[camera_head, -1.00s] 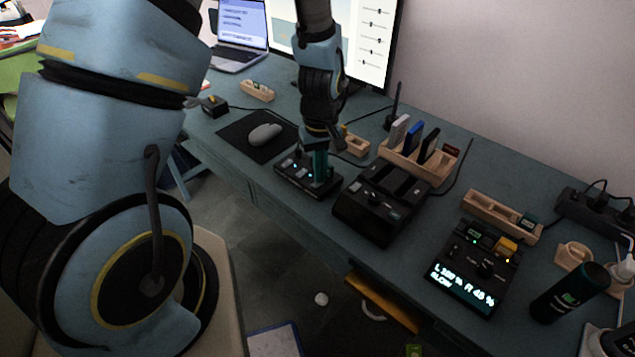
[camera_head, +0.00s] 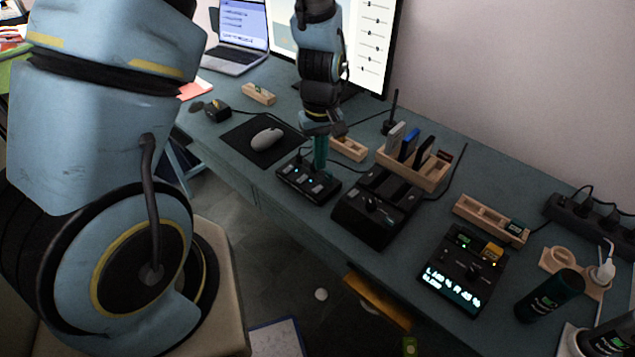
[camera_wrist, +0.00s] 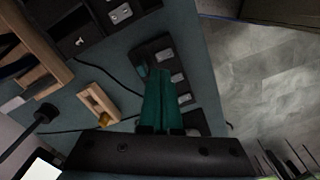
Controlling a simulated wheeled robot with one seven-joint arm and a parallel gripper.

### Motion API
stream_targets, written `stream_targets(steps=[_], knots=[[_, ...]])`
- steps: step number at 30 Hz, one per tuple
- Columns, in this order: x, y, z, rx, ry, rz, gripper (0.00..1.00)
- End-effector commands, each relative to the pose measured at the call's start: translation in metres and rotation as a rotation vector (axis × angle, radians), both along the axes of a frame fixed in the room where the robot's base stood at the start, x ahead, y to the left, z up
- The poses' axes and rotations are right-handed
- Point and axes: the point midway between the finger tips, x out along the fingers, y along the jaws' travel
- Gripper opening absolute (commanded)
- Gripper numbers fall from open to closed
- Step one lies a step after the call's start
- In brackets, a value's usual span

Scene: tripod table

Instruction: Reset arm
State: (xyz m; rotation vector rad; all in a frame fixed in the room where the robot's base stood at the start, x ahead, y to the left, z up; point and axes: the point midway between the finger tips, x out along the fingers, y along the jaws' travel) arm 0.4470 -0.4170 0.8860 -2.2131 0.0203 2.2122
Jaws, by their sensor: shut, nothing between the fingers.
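My gripper (camera_head: 320,156) is above the desk in the head view, pointing down over a small black button box (camera_head: 308,184). Its teal fingers are together with nothing between them. In the wrist view the shut fingers (camera_wrist: 162,100) lie in front of the button box (camera_wrist: 158,58) and cover part of it. I cannot tell whether the fingertips touch the box.
A black docking unit (camera_head: 372,208) and a wooden rack with upright cards (camera_head: 412,165) stand right of the gripper. A mouse (camera_head: 267,138) on a black pad is to its left. The monitor (camera_head: 372,45) stands behind. A lit console (camera_head: 462,272) and a dark bottle (camera_head: 548,296) are further right.

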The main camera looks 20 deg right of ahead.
Motion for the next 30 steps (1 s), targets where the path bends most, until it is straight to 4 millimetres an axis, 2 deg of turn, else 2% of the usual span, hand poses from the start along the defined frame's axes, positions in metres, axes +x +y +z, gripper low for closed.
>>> stream_targets(steps=[2,16,19,23,27,30], knots=[[0.000,0.000,0.006,0.000,0.000,0.000,0.00],[0.000,0.001,0.005,0.000,0.000,0.001,0.00],[0.006,0.009,0.013,-0.005,-0.004,0.004,0.00],[0.025,0.047,0.043,-0.022,-0.021,0.002,0.00],[0.041,0.115,0.089,-0.039,-0.057,-0.014,0.00],[0.040,0.164,0.116,-0.041,-0.084,-0.031,0.00]])
